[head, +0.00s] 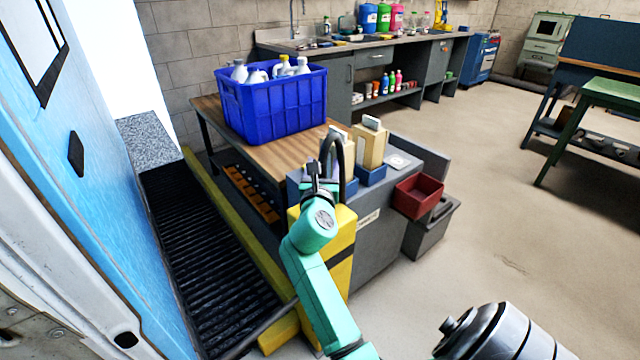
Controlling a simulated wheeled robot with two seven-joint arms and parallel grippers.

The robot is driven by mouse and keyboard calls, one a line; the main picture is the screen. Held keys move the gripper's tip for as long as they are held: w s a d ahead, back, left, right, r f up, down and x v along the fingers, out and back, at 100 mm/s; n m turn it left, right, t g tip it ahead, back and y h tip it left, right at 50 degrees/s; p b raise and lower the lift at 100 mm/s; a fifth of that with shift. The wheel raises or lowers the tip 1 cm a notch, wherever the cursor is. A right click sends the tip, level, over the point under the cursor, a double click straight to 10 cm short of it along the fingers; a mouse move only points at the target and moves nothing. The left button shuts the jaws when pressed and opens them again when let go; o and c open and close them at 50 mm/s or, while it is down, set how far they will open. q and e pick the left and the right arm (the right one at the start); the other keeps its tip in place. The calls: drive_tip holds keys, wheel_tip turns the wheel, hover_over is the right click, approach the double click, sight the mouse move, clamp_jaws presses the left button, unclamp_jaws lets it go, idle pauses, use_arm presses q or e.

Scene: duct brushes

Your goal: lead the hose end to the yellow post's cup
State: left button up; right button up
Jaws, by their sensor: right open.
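The yellow post (341,251) stands at the near end of the workbench, partly hidden behind my teal right arm. My right gripper (326,172) is at the post's top, seen from behind and small. It is open. A dark curved strand, which looks like the hose (349,163), arches up beside the fingers; I cannot make out its end or whether it touches them. The post's cup cannot be made out behind the gripper. My left gripper is not in view.
A blue crate (272,118) of white bottles stands on the wooden bench (205,104). Cream blocks (370,148) stand right of the gripper, and a red bin (418,197) hangs beyond them. A dark ribbed mat (200,250) lies left. The floor on the right is open.

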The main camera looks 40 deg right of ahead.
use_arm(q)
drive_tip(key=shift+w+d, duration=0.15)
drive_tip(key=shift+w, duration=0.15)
use_arm(e)
drive_tip(key=v, duration=1.4)
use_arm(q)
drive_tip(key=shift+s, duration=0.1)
